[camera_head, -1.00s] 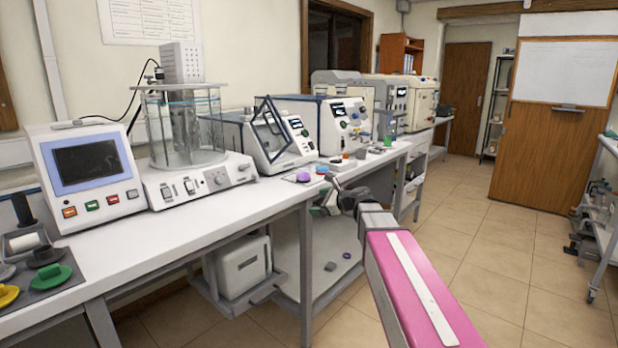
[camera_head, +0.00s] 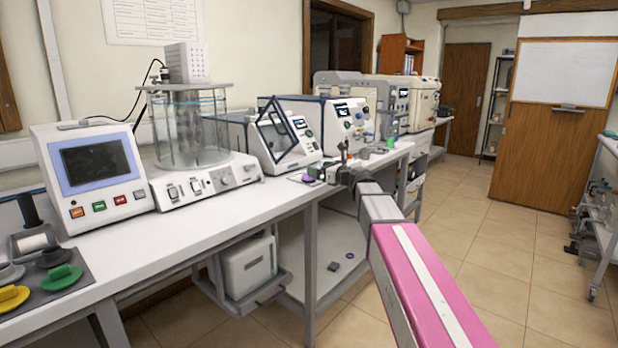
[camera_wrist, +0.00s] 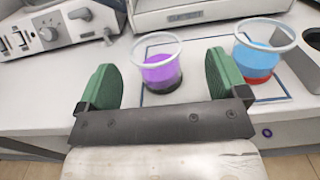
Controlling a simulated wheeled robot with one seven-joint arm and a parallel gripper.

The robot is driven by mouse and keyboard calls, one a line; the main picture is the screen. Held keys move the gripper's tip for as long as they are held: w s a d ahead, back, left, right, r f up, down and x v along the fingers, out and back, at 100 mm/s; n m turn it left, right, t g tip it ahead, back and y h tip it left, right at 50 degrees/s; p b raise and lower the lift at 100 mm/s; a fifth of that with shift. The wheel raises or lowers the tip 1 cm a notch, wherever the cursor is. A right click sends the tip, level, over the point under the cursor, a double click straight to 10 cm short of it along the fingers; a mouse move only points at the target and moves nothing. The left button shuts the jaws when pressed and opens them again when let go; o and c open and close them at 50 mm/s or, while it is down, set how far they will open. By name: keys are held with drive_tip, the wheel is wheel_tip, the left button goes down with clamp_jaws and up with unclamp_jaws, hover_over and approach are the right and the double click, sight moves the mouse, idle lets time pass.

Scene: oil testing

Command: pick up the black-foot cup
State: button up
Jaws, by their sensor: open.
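The black-foot cup (camera_wrist: 163,82) is a clear cup with purple liquid and a dark base. It stands upright on the bench inside a dark-blue outlined area in the wrist view. My gripper (camera_wrist: 162,88) is open, with one green finger on each side of the cup's near part. A gap shows between the cup and each finger. A second clear cup (camera_wrist: 262,60) with blue liquid and a red base stands to the right, beyond the right finger. In the head view my gripper (camera_head: 330,172) is small at the bench's front edge and partly hides the cups.
The white bench (camera_head: 215,212) carries a glass-cylinder device (camera_head: 205,180) and several machines behind the cups. A grey mat (camera_head: 85,287) with coloured pieces lies at the near left. A dark hollow holder (camera_wrist: 301,67) stands right of the blue cup. The aisle floor is open.

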drive_tip(key=shift+s+f+x, duration=0.1)
drive_tip(key=shift+f+x, duration=0.05)
drive_tip(key=shift+x, duration=1.2)
drive_tip(key=shift+s+f+x, duration=0.15)
drive_tip(key=shift+x, duration=1.2)
drive_tip(key=shift+a, duration=0.15)
drive_tip(key=c, duration=1)
